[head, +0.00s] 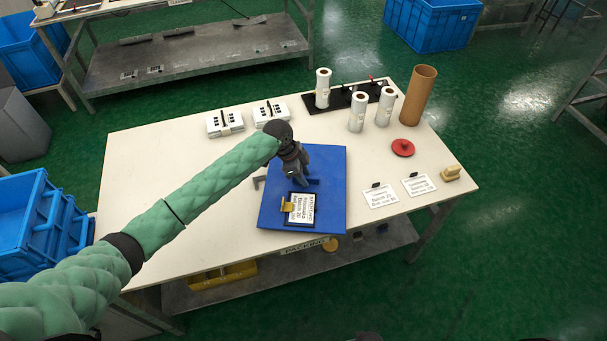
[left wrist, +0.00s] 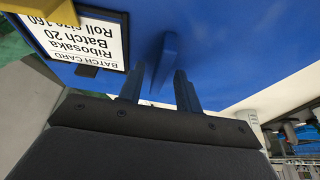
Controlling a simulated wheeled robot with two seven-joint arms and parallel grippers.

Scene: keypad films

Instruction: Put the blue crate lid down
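The blue crate lid (head: 330,165) looks flat at the front middle of the white table, close to its front edge. It also fills much of the left wrist view (left wrist: 230,50). A thin upright blue grip (left wrist: 163,62) rises from it. My left gripper (left wrist: 158,92) is over the lid, its two fingers apart, with the grip between them and gaps showing at the sides. In the head view the left gripper (head: 302,180) hides part of the lid. A batch card (head: 299,208) with a yellow clip lies on the lid. My right gripper is not in view.
On the table (head: 160,155), white rolls (head: 357,112), a brown tube (head: 418,95), a red disc (head: 403,147) and two cards (head: 380,196) are to the right. Two white boxes (head: 225,122) stand behind. The table's left part is clear apart from my arm.

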